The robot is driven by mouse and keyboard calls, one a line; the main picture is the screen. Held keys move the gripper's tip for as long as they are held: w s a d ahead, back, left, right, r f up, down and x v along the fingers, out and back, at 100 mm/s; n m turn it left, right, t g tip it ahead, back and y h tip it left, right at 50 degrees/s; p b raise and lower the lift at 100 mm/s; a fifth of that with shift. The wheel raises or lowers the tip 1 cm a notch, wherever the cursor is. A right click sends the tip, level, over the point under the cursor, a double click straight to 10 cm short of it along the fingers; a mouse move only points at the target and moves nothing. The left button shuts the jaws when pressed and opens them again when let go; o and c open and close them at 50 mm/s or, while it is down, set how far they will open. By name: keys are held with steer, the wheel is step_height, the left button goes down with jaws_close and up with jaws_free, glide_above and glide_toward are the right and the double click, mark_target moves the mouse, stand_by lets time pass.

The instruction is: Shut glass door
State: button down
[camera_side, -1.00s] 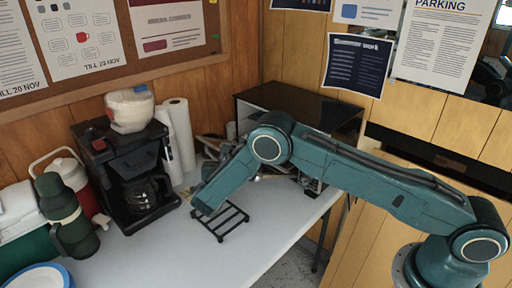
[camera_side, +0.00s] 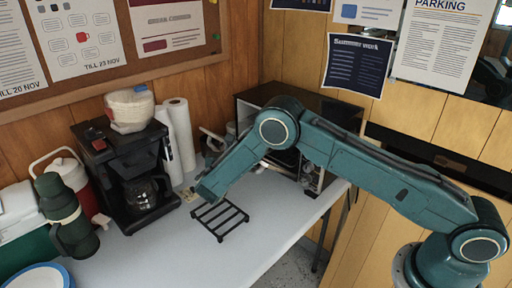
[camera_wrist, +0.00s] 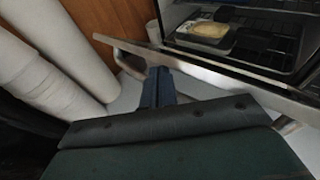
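The glass door (camera_wrist: 222,78) of the dark oven (camera_side: 318,104) shows in the wrist view as a pale metal-framed edge running diagonally, standing partly open. Its curved handle (camera_wrist: 122,62) stands off the frame on the left; its middle is hidden behind my gripper. My gripper (camera_wrist: 158,72) has its two blue fingers together with no gap, tips at the door's frame. I cannot tell whether they touch it. In the side view my arm hides the fingers and most of the door. Inside the oven, a dark tray (camera_wrist: 190,42) holds a pale yellow slice (camera_wrist: 211,31) on a wire rack.
A black wire rack (camera_side: 219,218) lies on the white table (camera_side: 180,255). A coffee maker (camera_side: 122,165) and paper rolls (camera_side: 180,135) stand left of the oven. A green flask (camera_side: 62,212) stands at the far left. The table's front right is clear.

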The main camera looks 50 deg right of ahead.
steer(key=shift+d+r, duration=0.3)
steer(key=shift+r, duration=0.3)
steer(key=shift+d+r, duration=0.1)
steer(key=shift+d, duration=0.05)
steer(key=shift+d+r, duration=1.3)
steer(key=shift+d, duration=0.15)
steer(key=shift+d+r, duration=0.55)
steer(key=shift+d, duration=0.3)
steer(key=shift+d+r, duration=0.55)
steer(key=shift+d, duration=0.25)
